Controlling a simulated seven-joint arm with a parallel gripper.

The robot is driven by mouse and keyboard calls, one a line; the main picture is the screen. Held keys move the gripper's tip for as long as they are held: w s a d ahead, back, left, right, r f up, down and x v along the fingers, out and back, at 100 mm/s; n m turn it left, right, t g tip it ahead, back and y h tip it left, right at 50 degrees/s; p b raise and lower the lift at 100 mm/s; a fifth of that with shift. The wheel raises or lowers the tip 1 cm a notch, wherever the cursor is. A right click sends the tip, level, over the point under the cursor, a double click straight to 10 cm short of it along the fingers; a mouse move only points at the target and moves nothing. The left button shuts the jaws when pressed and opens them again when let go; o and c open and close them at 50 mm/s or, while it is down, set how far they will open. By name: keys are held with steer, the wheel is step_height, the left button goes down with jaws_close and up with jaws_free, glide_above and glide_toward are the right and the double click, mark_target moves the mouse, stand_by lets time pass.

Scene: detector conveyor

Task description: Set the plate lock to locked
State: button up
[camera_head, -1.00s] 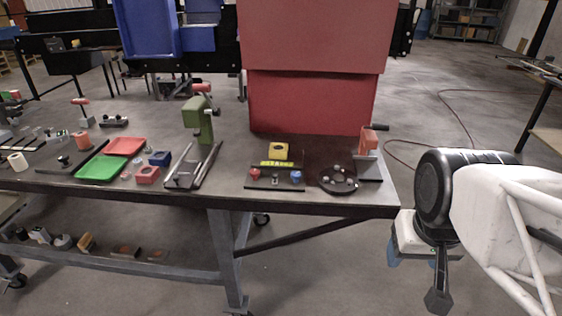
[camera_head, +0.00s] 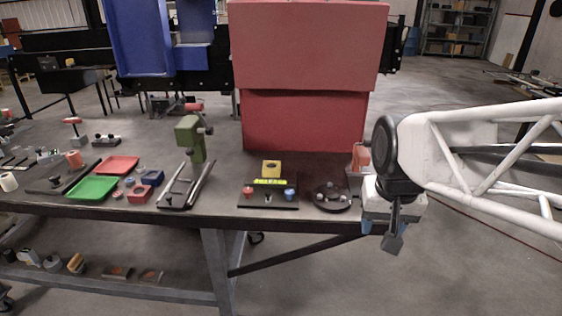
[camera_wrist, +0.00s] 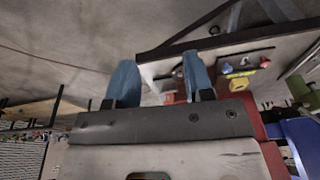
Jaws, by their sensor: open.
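I cannot tell for certain which fixture is the plate lock. A round dark plate (camera_head: 332,197) with small knobs lies near the bench's right front. Left of it is a flat black plate (camera_head: 266,204) with a red knob (camera_head: 248,191), a blue knob (camera_head: 289,193) and a yellow label strip; this plate also shows in the wrist view (camera_wrist: 245,57). My gripper (camera_head: 380,228) is right of both, by the bench's right front corner. Its two blue fingers (camera_wrist: 160,82) are apart, with nothing between them. My arm partly hides the red-topped fixture (camera_head: 360,160).
A yellow block (camera_head: 271,168) stands behind the black plate. A green upright press (camera_head: 191,138), a green tray (camera_head: 92,188) and a red tray (camera_head: 116,165) are further left. A large red box (camera_head: 303,120) rises at the back. The floor in front is open.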

steer(key=w+a, duration=0.4)
steer(key=w, duration=0.6)
steer(key=m+g, duration=0.2)
steer(key=m, duration=0.1)
glide_above(268, 192)
steer(key=f, duration=1)
steer(key=shift+s+d, duration=0.1)
steer(key=shift+d, duration=0.15)
steer(key=shift+w+a+f, duration=0.15)
steer(key=shift+w+a, duration=0.05)
steer(key=shift+a, duration=0.05)
steer(key=shift+f, duration=0.1)
steer(key=shift+f, duration=3.8)
jaws_close()
